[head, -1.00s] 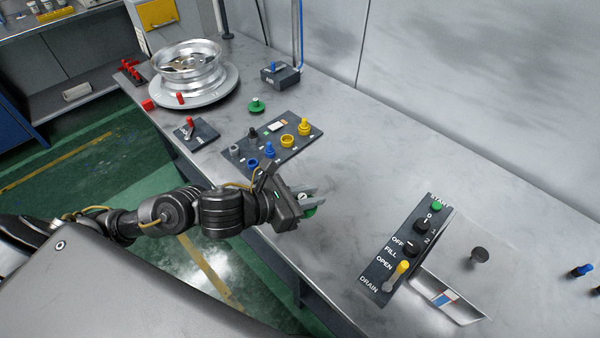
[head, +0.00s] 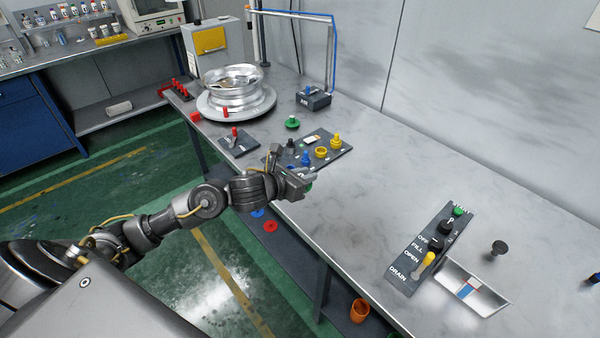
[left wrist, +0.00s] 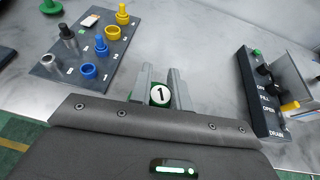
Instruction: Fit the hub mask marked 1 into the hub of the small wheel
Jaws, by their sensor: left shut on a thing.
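My left gripper (head: 306,180) is shut on the hub mask marked 1 (left wrist: 160,95), a green piece with a white disc and a black 1. The gripper is over the table's front edge, beside the dark tool board. The silver wheel (head: 232,82) lies flat on a round grey turntable (head: 262,108) at the back left, well away from the gripper. Its hub is hard to make out. My right gripper is not in view.
A dark board (head: 335,158) with blue, yellow and grey pieces lies between gripper and wheel. Near it are a green knobbed piece (head: 292,122), a red-handled switch (head: 238,142) and a dark box (head: 314,100). A control panel (head: 408,274) stands right; the table's middle is clear.

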